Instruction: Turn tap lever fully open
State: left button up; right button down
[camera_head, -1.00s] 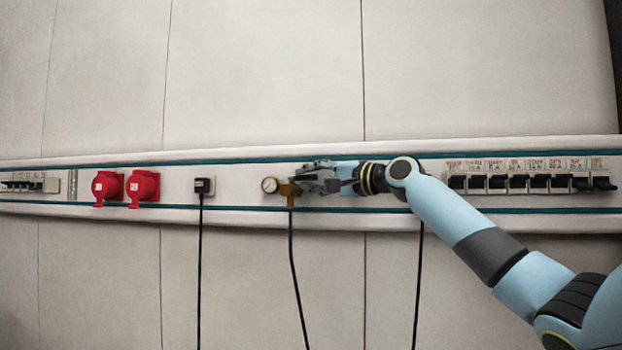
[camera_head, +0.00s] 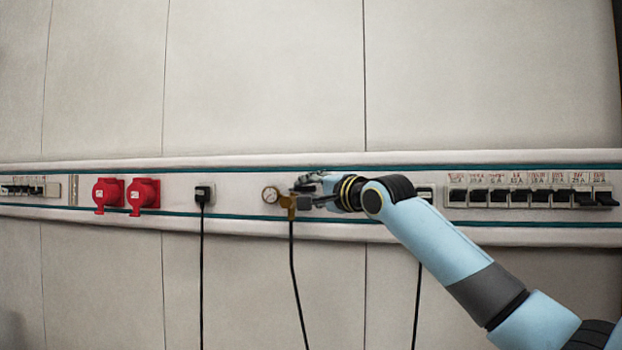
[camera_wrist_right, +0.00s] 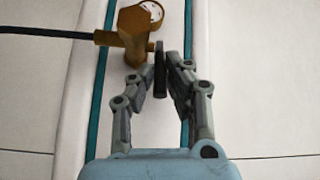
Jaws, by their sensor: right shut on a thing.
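The brass tap (camera_head: 289,202) sits on the wall rail, with a round gauge at its left and a black hose hanging below it. In the right wrist view the tap body (camera_wrist_right: 130,38) is at the top, and the dark tap lever (camera_wrist_right: 160,72) stands lengthwise between my fingers. My right gripper (camera_head: 312,190) is at the right side of the tap, and it is shut on the lever. In the head view the lever is mostly hidden by the gripper. My left gripper is in neither current view.
A black plug (camera_head: 202,194) with a cable and two red sockets (camera_head: 143,194) are on the rail left of the tap. Another plug (camera_head: 424,195) sits behind my right arm. A row of black breakers (camera_head: 530,197) lies to the right. The wall above is bare.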

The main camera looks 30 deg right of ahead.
aim_at(299, 189)
jog(key=m+h, duration=0.1)
jog(key=a+h, duration=0.1)
jog(key=shift+s+f+m+h+b, duration=0.1)
jog(key=shift+f+m+h+b, duration=0.05)
jog(key=shift+m+h+b, duration=0.2)
jog(key=shift+a+m+g+h+b, duration=0.4)
jog(key=shift+m+g+h+b, duration=0.6)
jog(key=shift+h+b, duration=0.75)
jog(key=shift+a+m+g+h+b, duration=0.35)
jog(key=shift+m+g+h+b, duration=0.3)
jog(key=shift+m+h+b, duration=0.85)
jog(key=shift+a+m+g+h+b, duration=0.4)
jog(key=shift+m+g+h+b, duration=0.5)
jog(key=shift+h+b, duration=1)
jog(key=c, duration=1.4)
grip_release()
jog(key=shift+o, duration=0.2)
jog(key=v, duration=0.7)
